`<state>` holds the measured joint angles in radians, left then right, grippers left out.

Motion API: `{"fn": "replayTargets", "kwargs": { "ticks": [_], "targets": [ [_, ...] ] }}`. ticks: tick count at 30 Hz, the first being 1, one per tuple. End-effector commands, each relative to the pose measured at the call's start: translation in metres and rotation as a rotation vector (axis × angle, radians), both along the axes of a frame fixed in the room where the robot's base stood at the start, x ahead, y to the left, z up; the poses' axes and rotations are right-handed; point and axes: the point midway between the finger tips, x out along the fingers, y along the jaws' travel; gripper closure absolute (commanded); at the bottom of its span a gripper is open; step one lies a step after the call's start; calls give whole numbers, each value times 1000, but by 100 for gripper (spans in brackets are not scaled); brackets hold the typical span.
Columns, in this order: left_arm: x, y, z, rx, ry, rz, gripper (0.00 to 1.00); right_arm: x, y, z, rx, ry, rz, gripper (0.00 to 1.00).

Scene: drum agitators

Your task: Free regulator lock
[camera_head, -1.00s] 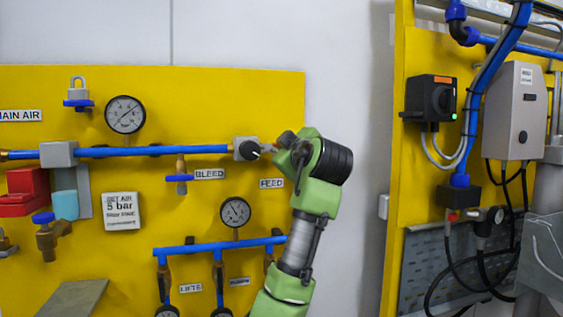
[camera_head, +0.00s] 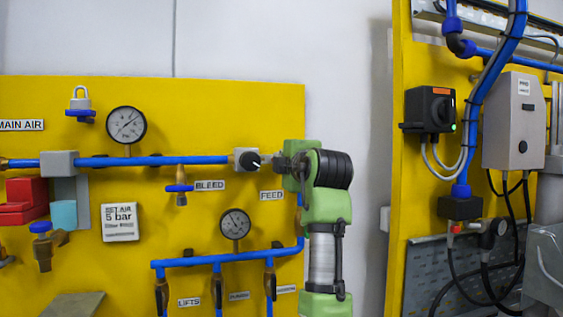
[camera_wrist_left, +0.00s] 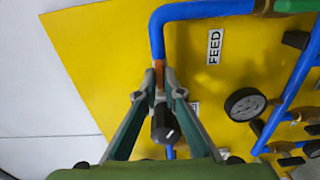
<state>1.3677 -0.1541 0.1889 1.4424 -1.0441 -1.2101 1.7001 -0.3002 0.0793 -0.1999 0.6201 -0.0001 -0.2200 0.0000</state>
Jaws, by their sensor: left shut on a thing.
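The regulator (camera_head: 239,158) is a pale block with a black knob (camera_head: 251,161) that carries a white pointer, on the upper blue pipe. The knob also shows in the left wrist view (camera_wrist_left: 163,124), between the finger lengths and short of the tips. My left gripper (camera_head: 277,163) is just right of the knob. In the left wrist view its fingertips (camera_wrist_left: 159,88) close around a brass-coloured fitting (camera_wrist_left: 159,68) beside the regulator. The tips hide most of the contact. No separate lock part can be told on the regulator. My right gripper is out of view.
A FEED label (camera_head: 271,196) is under my gripper. A grey box (camera_head: 514,121) and cables are at the right.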

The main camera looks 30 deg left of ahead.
Motion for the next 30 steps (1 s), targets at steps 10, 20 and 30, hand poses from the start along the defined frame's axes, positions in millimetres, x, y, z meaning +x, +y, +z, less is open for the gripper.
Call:
{"fn": "replayTargets", "kwargs": {
  "ticks": [10,20,30],
  "targets": [
    [0,1,-3,-42,-37,2,100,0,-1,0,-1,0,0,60],
    [0,1,-4,-44,-38,3,100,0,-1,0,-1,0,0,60],
    [0,0,-2,-39,-40,1,75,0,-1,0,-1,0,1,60]
  ]
}}
